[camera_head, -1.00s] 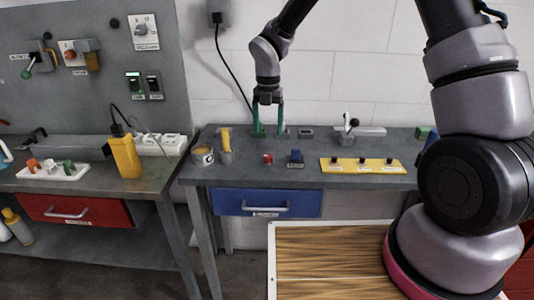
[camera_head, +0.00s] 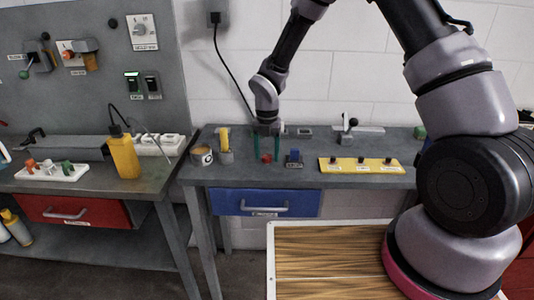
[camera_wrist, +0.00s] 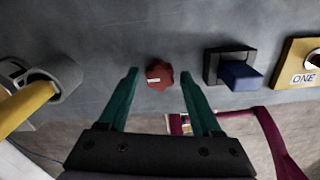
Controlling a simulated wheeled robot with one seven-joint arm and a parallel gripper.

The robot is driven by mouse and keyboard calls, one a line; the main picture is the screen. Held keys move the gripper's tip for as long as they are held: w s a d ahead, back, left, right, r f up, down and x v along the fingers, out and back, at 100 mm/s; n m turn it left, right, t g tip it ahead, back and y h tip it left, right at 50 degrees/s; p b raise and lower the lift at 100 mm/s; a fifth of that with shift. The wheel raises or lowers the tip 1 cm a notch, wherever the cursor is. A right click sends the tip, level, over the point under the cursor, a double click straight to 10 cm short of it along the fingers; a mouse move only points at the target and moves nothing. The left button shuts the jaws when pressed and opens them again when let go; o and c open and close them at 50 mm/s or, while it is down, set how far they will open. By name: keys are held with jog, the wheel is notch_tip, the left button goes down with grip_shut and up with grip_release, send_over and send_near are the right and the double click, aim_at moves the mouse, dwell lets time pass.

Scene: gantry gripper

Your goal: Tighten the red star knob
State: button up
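The red star knob (camera_head: 266,158) sits on the grey bench top, between the grey cup and the blue switch. In the wrist view the knob (camera_wrist: 159,74) lies between and a little beyond my two green fingertips, with a pale mark on its face. My gripper (camera_head: 267,149) is open, its fingers pointing down over the bench at the knob. The wrist view shows my gripper (camera_wrist: 161,82) with wide gaps on both sides of the knob and nothing held. The exact height of the fingertips above the bench is hard to tell.
A blue rocker switch (camera_wrist: 238,72) is close to the right finger. A grey cup with a yellow handle (camera_wrist: 50,85) is at left. A yellow button panel (camera_head: 360,165) lies farther right. A tin (camera_head: 201,155) stands near the bench's left end.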

grip_shut()
jog(key=shift+m, duration=0.3)
